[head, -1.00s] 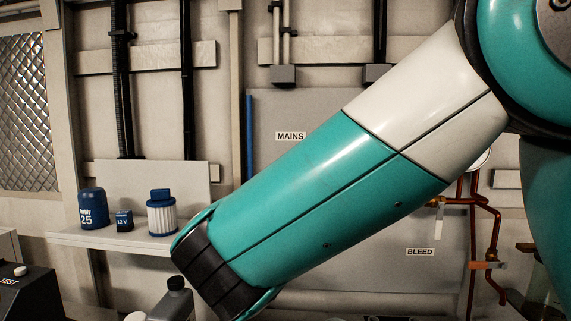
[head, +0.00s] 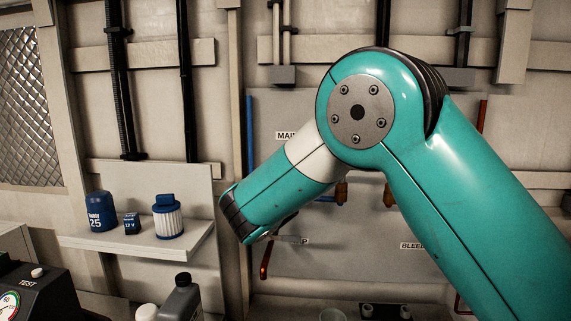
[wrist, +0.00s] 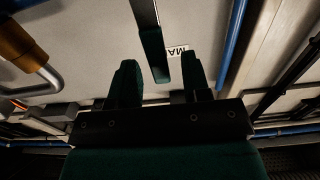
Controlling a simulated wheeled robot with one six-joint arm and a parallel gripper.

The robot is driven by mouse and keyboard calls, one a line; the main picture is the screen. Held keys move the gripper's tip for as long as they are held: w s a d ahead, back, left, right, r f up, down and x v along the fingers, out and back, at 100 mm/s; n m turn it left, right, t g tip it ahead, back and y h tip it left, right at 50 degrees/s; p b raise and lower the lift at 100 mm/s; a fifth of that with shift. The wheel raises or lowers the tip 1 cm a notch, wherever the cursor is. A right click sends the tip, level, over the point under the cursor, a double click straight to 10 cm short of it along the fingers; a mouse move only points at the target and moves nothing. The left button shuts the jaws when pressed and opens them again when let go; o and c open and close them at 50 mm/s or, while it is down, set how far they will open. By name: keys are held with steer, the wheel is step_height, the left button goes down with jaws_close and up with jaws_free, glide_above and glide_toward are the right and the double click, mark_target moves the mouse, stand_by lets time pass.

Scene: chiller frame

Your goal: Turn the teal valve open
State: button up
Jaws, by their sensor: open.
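A dark teal lever handle (wrist: 153,52) with a metal bar shows in the wrist view, taken to be the teal valve's handle. It lies between the two fingers of my gripper (wrist: 161,66), with gaps visible on both sides. My gripper is open and I see no grip on the handle. In the head view my arm covers the teal valve, and I cannot make out the fingers there. The MAINS label (head: 285,135) is partly covered by my arm; part of it shows upside down in the wrist view (wrist: 178,50).
A blue pipe (head: 250,130) runs down the wall left of the panel. A dark bottle (head: 181,298) stands below. A brass fitting (wrist: 18,42) is at the wrist view's left.

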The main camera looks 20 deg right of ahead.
steer(key=shift+x, duration=0.8)
jaws_close()
